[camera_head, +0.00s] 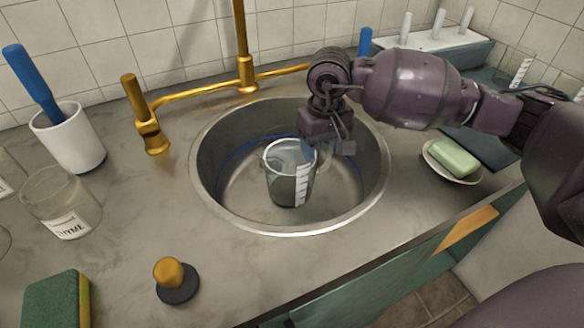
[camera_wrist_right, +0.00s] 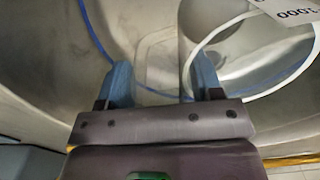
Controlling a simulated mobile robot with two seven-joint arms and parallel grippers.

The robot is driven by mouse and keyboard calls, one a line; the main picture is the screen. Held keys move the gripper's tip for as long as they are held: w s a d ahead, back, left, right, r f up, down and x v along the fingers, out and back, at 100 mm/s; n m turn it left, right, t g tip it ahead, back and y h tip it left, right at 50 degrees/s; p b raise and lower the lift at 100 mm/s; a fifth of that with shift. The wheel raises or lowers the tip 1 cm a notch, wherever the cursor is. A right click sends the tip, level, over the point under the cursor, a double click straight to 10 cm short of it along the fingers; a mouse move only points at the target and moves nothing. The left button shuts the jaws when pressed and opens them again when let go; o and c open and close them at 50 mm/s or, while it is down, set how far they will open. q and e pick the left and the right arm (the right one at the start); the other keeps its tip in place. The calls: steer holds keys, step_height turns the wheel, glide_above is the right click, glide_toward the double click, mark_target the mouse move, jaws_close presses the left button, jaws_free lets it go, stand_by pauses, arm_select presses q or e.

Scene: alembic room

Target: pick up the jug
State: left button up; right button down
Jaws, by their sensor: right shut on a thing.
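The jug (camera_head: 280,182) is clear glass with a white measuring scale on its side. It is upright inside the round steel sink (camera_head: 232,218); I cannot tell whether its base touches the bottom. My right gripper (camera_head: 308,150) reaches down into the sink at the jug's upper right edge and is shut on the jug. In the right wrist view, the blue fingers of the gripper (camera_wrist_right: 160,82) sit by the jug's pale rim (camera_wrist_right: 188,62), with clear glass faintly visible between them. The exact grip is hard to make out. My left gripper is not in view.
A brass tap (camera_head: 245,72) stands behind the sink. A soap dish (camera_head: 452,172) is to the right. A brass-knobbed plug (camera_head: 172,275), a sponge (camera_head: 52,310), a thyme jar (camera_head: 65,205) and a white cup (camera_head: 68,140) with a blue-handled brush stand left.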

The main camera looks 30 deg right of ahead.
steer(key=shift+r, duration=0.1)
steer(key=shift+d+r, duration=0.1)
steer(key=shift+r, duration=0.05)
stand_by(0.3)
